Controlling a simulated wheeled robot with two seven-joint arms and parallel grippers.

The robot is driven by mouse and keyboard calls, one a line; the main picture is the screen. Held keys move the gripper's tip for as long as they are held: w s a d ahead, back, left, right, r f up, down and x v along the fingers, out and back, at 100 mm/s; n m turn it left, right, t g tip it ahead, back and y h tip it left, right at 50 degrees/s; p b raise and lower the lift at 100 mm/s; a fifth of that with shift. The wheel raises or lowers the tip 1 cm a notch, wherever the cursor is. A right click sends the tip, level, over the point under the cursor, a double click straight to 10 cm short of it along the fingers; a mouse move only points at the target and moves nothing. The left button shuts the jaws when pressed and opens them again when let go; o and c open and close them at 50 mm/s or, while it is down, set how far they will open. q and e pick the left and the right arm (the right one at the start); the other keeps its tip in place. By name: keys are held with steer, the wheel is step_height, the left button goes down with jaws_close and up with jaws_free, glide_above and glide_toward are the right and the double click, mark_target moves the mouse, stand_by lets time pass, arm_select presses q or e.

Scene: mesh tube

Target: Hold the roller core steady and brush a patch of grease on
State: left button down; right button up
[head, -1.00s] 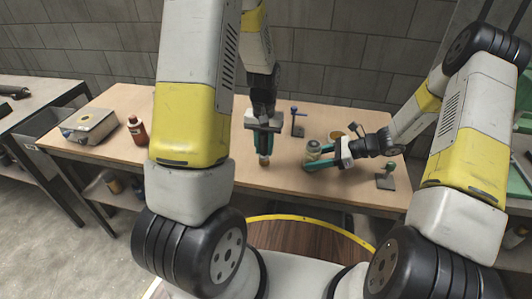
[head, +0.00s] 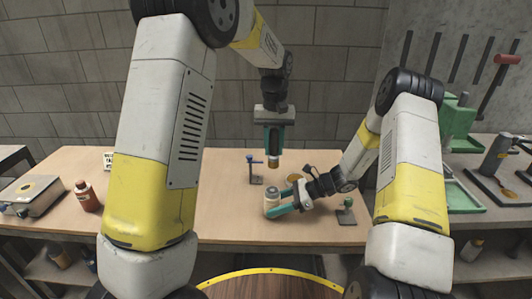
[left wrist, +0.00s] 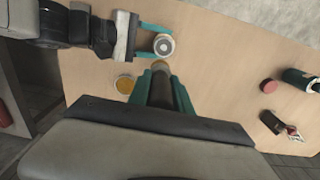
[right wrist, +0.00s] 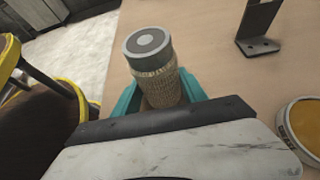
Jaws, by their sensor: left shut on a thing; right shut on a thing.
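My right gripper (head: 284,205) is shut around the roller core (head: 272,203), a mesh-sided cylinder with a grey end cap. The right wrist view shows the core (right wrist: 155,70) upright between the green fingers, at or just above the table. My left gripper (head: 273,145) points down, shut on the brush (head: 274,163), whose tan tip shows below the fingers. In the head view the brush is above the core, apart from it. In the left wrist view the brush tip (left wrist: 160,65) appears beside the core's round top (left wrist: 164,45). The grease tin (right wrist: 305,125) stands open near the core.
A blue-topped stand (head: 255,170) is behind the core, and a green-knobbed stand (head: 346,212) is to its right. A red bottle (head: 87,197) and a boxy device (head: 30,195) stand at the left. The table (head: 225,185) between is clear.

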mark_target(273, 166)
arm_select(q)
steer(key=shift+f, duration=3.6)
steer(key=shift+s+a+f, duration=0.1)
steer(key=shift+s+f, duration=0.05)
steer(key=shift+s, duration=0.4)
steer(key=shift+s+f, duration=0.15)
steer(key=shift+s, duration=0.35)
steer(key=shift+w, duration=0.95)
steer(key=shift+w+r, duration=0.1)
steer(key=shift+w, duration=0.05)
steer(key=shift+r, duration=4)
arm_select(e)
steer(key=o, duration=1)
